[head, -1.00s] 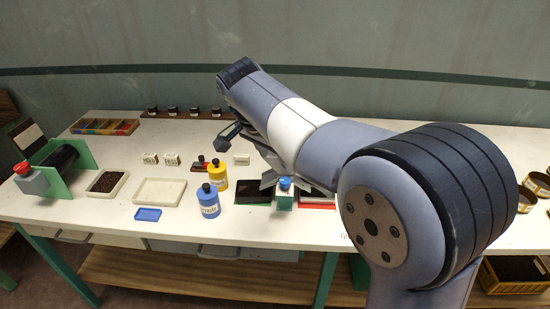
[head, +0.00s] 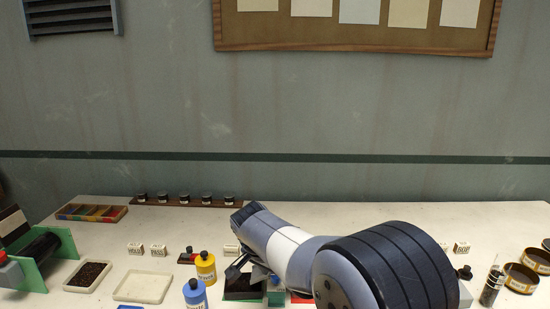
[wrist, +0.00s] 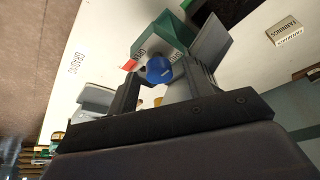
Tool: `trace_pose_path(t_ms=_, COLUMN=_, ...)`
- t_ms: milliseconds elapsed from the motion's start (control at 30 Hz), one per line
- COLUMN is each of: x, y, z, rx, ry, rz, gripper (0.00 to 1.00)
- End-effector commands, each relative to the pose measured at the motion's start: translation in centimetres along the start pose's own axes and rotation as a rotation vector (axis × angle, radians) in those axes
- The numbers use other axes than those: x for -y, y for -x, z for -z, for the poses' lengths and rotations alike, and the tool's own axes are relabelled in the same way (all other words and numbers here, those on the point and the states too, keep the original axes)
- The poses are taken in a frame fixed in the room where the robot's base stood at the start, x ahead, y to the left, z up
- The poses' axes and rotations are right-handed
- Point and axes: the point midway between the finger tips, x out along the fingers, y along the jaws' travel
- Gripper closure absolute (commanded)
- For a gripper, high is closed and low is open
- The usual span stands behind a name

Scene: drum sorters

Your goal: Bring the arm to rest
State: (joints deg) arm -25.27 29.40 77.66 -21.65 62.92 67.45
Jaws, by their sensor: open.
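My arm (head: 285,245) reaches out over the white bench (head: 345,215) from the lower right in the head view. My gripper (wrist: 160,80) shows in the wrist view, with its two jaws apart. A green block with a blue knob (wrist: 158,68) shows between the jaws; I cannot tell whether they touch it. No held object is visible. In the head view the gripper (head: 248,272) is partly hidden by my arm, close to the green block (head: 276,297).
A yellow bottle (head: 206,268) and a blue bottle (head: 195,293) stand left of the gripper. Left of them are a white tray (head: 143,301) and a tray of dark grains (head: 90,275). Round tins (head: 522,278) stand at right.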

Motion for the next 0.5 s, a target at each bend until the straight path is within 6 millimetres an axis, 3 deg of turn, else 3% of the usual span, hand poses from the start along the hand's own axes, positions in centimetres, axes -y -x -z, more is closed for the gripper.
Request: trace_pose_path(t_ms=500, x=-0.10, y=0.24, z=0.05, rx=-0.001, ry=0.136, rz=0.059, gripper=0.51)
